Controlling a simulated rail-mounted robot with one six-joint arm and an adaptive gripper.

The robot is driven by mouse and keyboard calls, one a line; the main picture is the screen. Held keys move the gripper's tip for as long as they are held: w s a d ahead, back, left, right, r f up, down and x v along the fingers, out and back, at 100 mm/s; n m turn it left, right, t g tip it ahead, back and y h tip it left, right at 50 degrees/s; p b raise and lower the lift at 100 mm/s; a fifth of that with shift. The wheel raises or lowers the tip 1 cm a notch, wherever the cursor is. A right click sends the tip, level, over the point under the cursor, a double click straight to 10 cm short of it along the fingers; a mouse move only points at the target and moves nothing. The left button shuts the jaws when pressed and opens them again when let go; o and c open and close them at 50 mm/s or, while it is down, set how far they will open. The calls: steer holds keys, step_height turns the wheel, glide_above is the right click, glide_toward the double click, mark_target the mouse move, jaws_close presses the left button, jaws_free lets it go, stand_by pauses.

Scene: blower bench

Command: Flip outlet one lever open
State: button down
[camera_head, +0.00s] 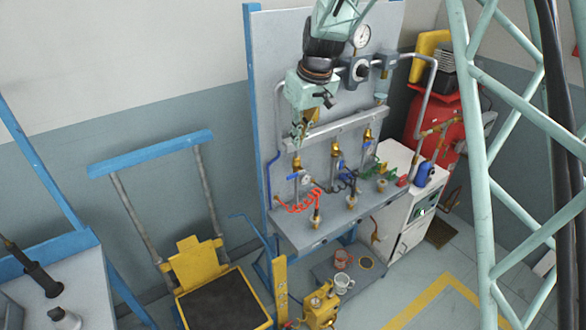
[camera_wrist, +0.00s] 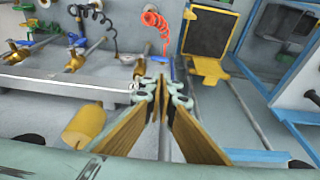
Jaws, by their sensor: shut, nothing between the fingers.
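The leftmost outlet in the head view has a brass valve (camera_head: 296,163) with a blue lever (camera_head: 298,178) and a red coiled hose below it. I take it for outlet one, as no label is readable. In the wrist view its brass valve (camera_wrist: 140,68) is upper centre, with a blue lever (camera_wrist: 166,66) at its right, just beyond my fingertips. My gripper (camera_head: 299,130) is shut and empty, above and in front of that valve. In the wrist view the fingertips (camera_wrist: 161,84) meet close to the lever; I cannot tell whether they touch it.
Two more outlets with brass valves (camera_head: 337,149) (camera_head: 367,135) stand to the right on the bench panel (camera_head: 270,80). A red coiled hose (camera_wrist: 154,20) hangs near the fingertips. A gauge (camera_head: 361,36) and pipework are above.

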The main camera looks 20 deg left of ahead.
steer(key=shift+f, duration=0.15)
stand_by(0.3)
glide_above(292, 176)
step_height(292, 176, down, 11)
steer(key=shift+s+d+f+p, duration=0.1)
steer(key=shift+d+f+p, duration=0.1)
steer(key=shift+f, duration=0.4)
steer(key=shift+d+f+p, duration=0.1)
steer(key=shift+f+p, duration=0.05)
steer(key=shift+f, duration=0.4)
